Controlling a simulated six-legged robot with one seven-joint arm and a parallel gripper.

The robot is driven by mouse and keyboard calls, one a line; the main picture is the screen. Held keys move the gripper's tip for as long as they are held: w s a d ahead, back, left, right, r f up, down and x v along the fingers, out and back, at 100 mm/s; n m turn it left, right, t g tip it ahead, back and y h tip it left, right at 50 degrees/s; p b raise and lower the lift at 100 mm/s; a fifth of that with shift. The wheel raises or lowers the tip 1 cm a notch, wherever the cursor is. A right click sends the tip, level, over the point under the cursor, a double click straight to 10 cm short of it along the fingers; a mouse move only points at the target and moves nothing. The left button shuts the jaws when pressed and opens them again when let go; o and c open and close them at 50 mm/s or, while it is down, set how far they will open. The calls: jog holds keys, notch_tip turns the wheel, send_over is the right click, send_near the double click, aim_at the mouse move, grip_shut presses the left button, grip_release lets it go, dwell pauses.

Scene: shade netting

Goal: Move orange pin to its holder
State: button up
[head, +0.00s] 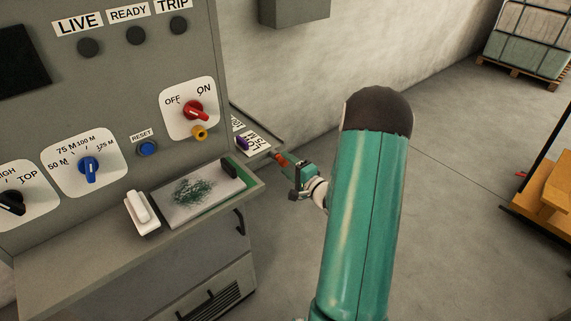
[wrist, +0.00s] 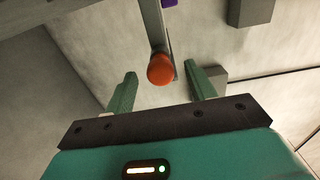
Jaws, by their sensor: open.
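The orange pin (wrist: 160,69) shows its rounded end in the wrist view, ahead of and between my two fingertips, with gaps on both sides. In the head view the orange pin (head: 279,157) is small, at the outer end of the side shelf, right at my gripper (head: 288,164). My gripper is open, and no finger is seen closed on the pin. The pin's far end and its support are hidden. I cannot tell which part is its holder.
A side shelf (head: 262,138) with a printed label and a purple piece (head: 242,143) sits right of the grey control cabinet (head: 120,90). A yellow ring (head: 199,132) is below the red switch (head: 195,111). A tray (head: 193,192) lies on the ledge.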

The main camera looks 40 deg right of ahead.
jog(key=s, duration=1.2)
jog(key=shift+d, duration=0.15)
jog(key=shift+s, duration=0.15)
